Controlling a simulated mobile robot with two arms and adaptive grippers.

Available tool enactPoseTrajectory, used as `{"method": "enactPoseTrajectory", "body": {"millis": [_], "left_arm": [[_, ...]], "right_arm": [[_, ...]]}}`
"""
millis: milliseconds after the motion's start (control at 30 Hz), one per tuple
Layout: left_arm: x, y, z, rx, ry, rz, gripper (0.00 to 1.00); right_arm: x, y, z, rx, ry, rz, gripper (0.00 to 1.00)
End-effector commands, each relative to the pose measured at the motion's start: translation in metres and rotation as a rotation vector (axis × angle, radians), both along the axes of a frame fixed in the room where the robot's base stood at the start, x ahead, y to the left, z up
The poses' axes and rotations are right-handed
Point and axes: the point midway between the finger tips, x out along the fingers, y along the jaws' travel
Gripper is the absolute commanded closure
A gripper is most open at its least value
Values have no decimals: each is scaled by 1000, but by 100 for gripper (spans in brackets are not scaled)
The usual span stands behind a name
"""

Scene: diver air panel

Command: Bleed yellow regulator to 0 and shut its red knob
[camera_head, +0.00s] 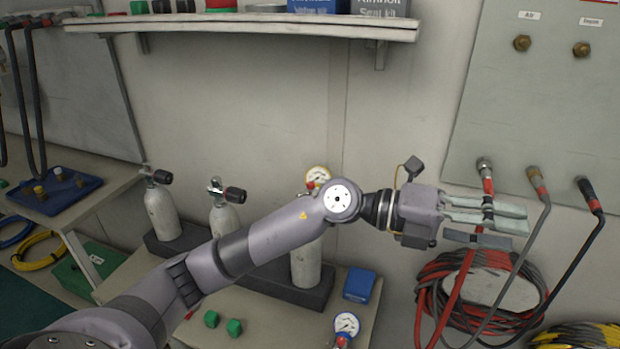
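The yellow-rimmed gauge (318,177) of a regulator shows behind my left arm, above a pale cylinder (306,264) at the back of the bench. A small red knob (311,188) shows just below and left of the gauge. My forearm hides much of the regulator, and the needle is too small to read. My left gripper (488,218) is well to the right of it, pointing right in front of the hose panel. Its fingers look apart, with nothing clearly held; a red-banded hose passes behind them. My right gripper is not in view.
Two more cylinders (162,212) stand left on a dark base. A blue-rimmed gauge (346,324), a blue box (359,285) and green caps (234,327) are on the bench (282,327). Coiled red hoses (435,295) hang right. A shelf (240,27) runs above.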

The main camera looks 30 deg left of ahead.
Motion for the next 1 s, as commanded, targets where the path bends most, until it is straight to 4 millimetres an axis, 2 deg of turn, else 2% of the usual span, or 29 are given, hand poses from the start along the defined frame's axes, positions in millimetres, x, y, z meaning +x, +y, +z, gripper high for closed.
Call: {"method": "enactPoseTrajectory", "body": {"millis": [67,133,167,267,300,367,400,500,600,700,767,867,1000], "left_arm": [[14,17,-21,254,-47,-12,63],[29,45,-41,484,-54,4,63],[37,61,-47,580,-51,23,63],[62,131,-58,893,-2,126,63],[70,162,-57,1005,30,181,63],[78,211,-50,1152,90,276,63],[79,241,-43,1234,134,338,63],[76,302,-23,1383,241,481,63],[69,341,-8,1465,323,577,63],[64,357,-2,1500,363,621,63],[64,361,-4,1507,373,628,63],[67,363,-14,1508,374,628,63],[76,366,-38,1506,376,624,63]], "right_arm": [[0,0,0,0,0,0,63],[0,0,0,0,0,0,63],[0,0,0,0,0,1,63],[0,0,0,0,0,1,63],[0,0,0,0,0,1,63],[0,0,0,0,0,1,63],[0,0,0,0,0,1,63],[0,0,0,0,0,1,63],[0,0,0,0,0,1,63],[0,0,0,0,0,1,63],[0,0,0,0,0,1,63],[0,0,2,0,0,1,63],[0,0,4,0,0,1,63]]}}
